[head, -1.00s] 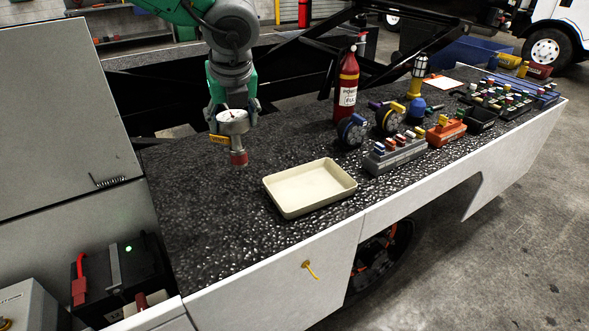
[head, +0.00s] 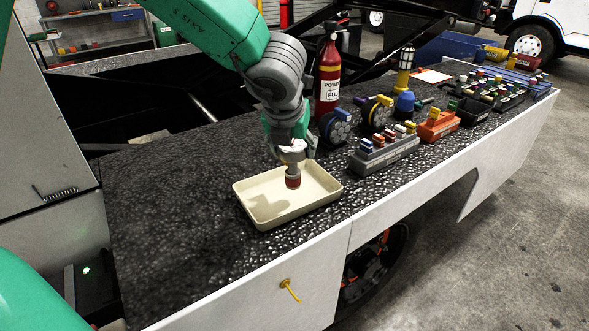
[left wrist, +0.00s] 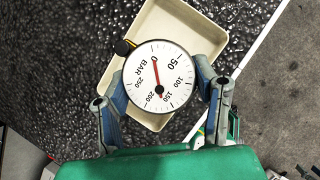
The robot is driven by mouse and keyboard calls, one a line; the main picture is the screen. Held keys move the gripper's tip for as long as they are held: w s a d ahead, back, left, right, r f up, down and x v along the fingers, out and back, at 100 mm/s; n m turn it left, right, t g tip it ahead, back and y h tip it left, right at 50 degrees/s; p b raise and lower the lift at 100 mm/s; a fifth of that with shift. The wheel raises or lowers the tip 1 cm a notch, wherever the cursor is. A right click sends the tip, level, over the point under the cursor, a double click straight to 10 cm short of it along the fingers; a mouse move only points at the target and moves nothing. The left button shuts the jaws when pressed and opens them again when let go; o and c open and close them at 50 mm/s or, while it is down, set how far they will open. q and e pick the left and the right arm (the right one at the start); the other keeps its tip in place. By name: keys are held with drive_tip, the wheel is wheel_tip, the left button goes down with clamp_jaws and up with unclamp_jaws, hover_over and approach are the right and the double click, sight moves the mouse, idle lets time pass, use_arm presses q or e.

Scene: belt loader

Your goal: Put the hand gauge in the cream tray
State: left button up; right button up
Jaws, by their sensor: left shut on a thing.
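The hand gauge (head: 292,156) has a round white dial and a red lower end, and it hangs roughly upright. My left gripper (head: 291,147) is shut on it, with a finger on either side. In the left wrist view the dial (left wrist: 160,78) faces the camera between the fingers, marked BAR. The cream tray (head: 262,226) is shallow, rectangular and empty. The gauge is over the tray's inside, with its shadow on the tray floor to the left. It seems held above the floor, but the exact gap is hard to tell. My right gripper is not in view.
A red extinguisher (head: 328,78) stands behind the tray. Blue-and-black round reels (head: 336,127) and a grey block with coloured switches (head: 385,155) stand to its right. The dark speckled deck (head: 170,215) left of the tray is clear. Its front edge drops off close by.

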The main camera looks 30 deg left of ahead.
sight(290, 172)
use_arm(q)
drive_tip(key=f, duration=0.3)
drive_tip(key=f+b, duration=0.1)
drive_tip(key=shift+a+f, duration=0.15)
drive_tip(key=shift+a, duration=0.4)
drive_tip(key=o, duration=1.6)
drive_tip(key=shift+d, duration=0.3)
drive_tip(key=shift+o, duration=0.2)
